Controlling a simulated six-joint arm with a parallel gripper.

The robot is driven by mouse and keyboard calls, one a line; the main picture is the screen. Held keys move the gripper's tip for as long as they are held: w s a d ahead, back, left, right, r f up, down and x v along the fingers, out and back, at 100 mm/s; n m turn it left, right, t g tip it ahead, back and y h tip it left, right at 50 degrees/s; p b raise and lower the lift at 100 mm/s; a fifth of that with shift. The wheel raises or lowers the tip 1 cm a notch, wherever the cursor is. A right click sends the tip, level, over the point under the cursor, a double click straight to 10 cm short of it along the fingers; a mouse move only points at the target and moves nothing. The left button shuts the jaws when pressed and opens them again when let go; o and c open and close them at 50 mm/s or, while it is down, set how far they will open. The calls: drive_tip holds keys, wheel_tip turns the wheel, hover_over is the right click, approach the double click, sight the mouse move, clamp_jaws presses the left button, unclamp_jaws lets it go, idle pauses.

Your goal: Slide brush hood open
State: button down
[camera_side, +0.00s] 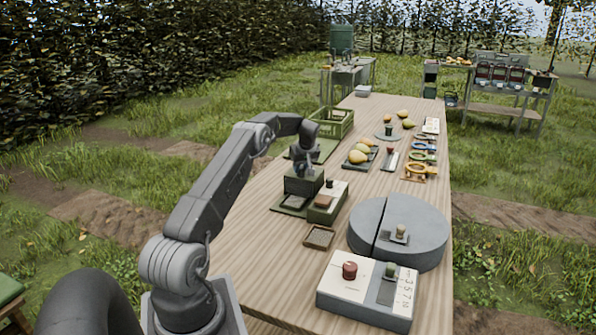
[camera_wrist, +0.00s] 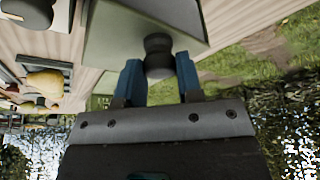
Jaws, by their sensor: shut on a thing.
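The brush hood (camera_side: 303,184) is a dark green box on a green base near the left edge of the wooden table. In the wrist view the hood (camera_wrist: 118,38) fills the top middle, with a dark round knob (camera_wrist: 158,45) on it. My gripper (camera_side: 306,166) is over the hood, its blue fingers on both sides of the knob. In the wrist view my gripper (camera_wrist: 158,78) is shut on the knob. A cream-topped green unit (camera_side: 332,201) stands close beside the hood. What lies under the hood is mostly hidden.
A small brown tray (camera_side: 319,237) lies in front. A grey round turntable (camera_side: 425,238) and a white box with a red knob (camera_side: 350,271) are to the right. A tray of pears (camera_side: 360,156) and a green crate (camera_side: 334,122) stand behind.

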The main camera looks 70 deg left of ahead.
drive_tip(key=shift+w+a, duration=0.5)
drive_tip(key=shift+a, duration=0.1)
drive_tip(key=c, duration=0.8)
unclamp_jaws()
drive_tip(key=shift+r, duration=0.1)
drive_tip(key=v, duration=1.3)
drive_tip(key=shift+d+r, duration=0.2)
drive_tip(key=shift+r, duration=0.05)
